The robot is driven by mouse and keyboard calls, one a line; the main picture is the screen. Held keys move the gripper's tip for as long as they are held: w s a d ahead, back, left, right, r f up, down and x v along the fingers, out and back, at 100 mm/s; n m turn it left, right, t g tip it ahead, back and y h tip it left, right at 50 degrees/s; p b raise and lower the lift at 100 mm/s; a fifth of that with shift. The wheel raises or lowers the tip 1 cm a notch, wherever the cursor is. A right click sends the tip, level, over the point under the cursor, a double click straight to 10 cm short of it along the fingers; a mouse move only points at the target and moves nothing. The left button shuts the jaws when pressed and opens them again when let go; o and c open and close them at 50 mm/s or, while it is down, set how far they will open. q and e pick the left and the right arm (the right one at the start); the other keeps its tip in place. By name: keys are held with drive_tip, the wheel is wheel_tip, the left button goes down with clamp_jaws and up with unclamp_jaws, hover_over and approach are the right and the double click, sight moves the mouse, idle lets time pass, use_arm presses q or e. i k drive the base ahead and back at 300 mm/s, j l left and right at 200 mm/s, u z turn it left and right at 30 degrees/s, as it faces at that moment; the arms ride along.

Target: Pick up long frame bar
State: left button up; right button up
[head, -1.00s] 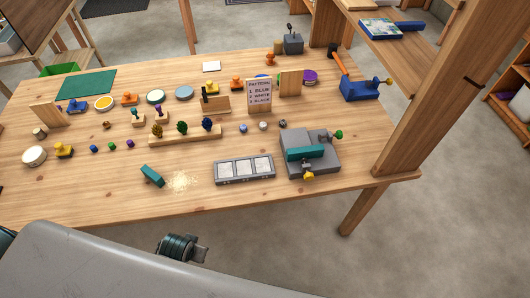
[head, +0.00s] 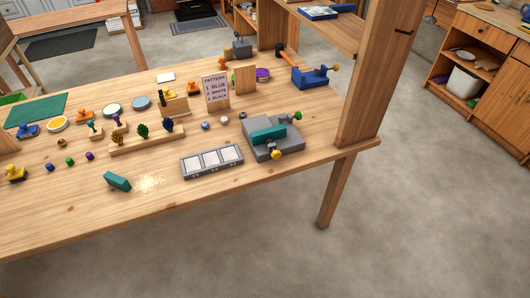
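I cannot pick out a long frame bar with certainty. A teal bar (head: 268,134) lies across the grey fixture (head: 289,147) with green and yellow knobs, near the right end of the workbench (head: 230,205). A shorter teal block (head: 117,181) lies on the bench beside a patch of sawdust (head: 150,184). Neither of my grippers shows in the head view.
A grey three-part tray (head: 211,160), a pattern sign (head: 215,91), a blue vise (head: 312,77) and several small coloured pieces stand on the bench. A wooden post (head: 377,75) rises at its right corner. Open floor (head: 430,220) lies right and in front.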

sight(258, 137)
drive_tip(key=u, duration=0.45)
drive_tip(key=k+u, duration=0.15)
drive_tip(key=u, duration=0.25)
drive_tip(key=j+u, duration=0.1)
drive_tip(key=u, duration=0.35)
drive_tip(key=l+u, duration=0.25)
drive_tip(key=l, duration=0.95)
drive_tip(key=l+u, duration=0.2)
drive_tip(key=l, duration=1)
